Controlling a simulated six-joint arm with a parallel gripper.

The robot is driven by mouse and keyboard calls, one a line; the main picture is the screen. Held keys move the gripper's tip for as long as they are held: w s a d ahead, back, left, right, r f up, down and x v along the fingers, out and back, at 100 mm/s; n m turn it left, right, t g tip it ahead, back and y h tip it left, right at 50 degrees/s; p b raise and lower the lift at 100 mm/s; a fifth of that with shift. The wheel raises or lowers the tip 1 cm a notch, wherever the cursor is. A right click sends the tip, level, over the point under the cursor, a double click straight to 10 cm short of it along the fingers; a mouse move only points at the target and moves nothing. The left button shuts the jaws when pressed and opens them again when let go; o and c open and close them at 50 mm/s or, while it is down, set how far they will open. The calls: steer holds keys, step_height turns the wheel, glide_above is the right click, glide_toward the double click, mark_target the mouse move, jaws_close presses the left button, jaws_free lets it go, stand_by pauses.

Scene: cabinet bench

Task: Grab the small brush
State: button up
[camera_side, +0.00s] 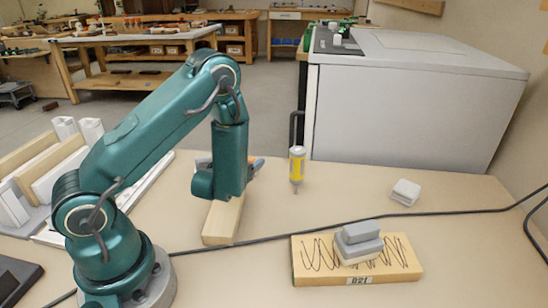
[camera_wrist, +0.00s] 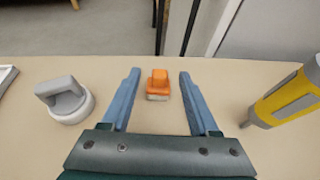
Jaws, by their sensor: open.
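A small orange block-shaped piece with a pale underside, which looks like the small brush (camera_wrist: 158,82), lies on the bench in the wrist view. My gripper (camera_wrist: 159,74) is open, with one blue finger on each side of it and clear gaps to both. Nothing is held. In the side view my gripper is mostly hidden behind my arm's green wrist, and only a little blue and orange shows past it. I cannot tell the height of the fingers above the bench.
A yellow tool (camera_side: 297,164) stands right of my gripper, also close in the wrist view (camera_wrist: 288,100). A round white piece with a grey handle (camera_wrist: 65,99) lies left. A wooden block (camera_side: 222,222), a cable (camera_side: 440,214) and a scribbled board (camera_side: 310,268) are nearer.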

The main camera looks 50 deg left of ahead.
mark_target(252, 159)
steer(key=shift+x, duration=2.55)
jaws_close()
